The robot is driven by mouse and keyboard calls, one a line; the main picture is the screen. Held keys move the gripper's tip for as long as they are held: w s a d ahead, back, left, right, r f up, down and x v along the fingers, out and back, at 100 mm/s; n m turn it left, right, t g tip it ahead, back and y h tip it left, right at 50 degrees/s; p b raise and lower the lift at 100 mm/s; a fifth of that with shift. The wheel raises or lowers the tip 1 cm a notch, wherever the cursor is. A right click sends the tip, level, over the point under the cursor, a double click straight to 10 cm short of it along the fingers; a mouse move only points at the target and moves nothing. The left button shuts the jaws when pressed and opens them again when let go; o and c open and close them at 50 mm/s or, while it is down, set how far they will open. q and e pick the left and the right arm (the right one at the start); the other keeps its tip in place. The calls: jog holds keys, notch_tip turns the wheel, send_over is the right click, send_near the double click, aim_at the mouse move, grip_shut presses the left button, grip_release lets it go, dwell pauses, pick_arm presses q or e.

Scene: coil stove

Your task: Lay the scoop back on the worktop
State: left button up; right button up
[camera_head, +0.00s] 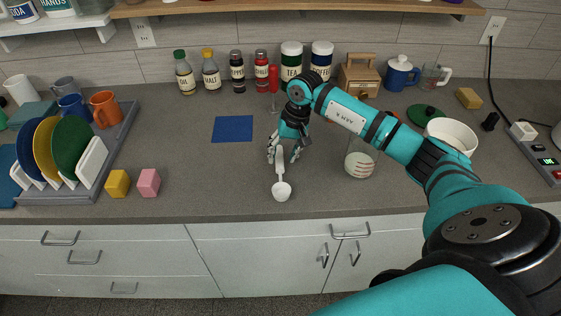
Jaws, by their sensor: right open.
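A white scoop (281,190) lies on the grey worktop (215,175) near its front edge, with its bowl toward the front and its handle pointing back. My right gripper (283,157) is open at the handle end of the scoop, with its fingers around or just above the handle. I cannot tell whether a finger touches it. My left gripper is not in view.
A blue mat (233,129) lies behind. Bottles and jars line the wall.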

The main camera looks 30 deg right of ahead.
jog(key=b+v, duration=0.2)
jog(key=v, duration=0.7)
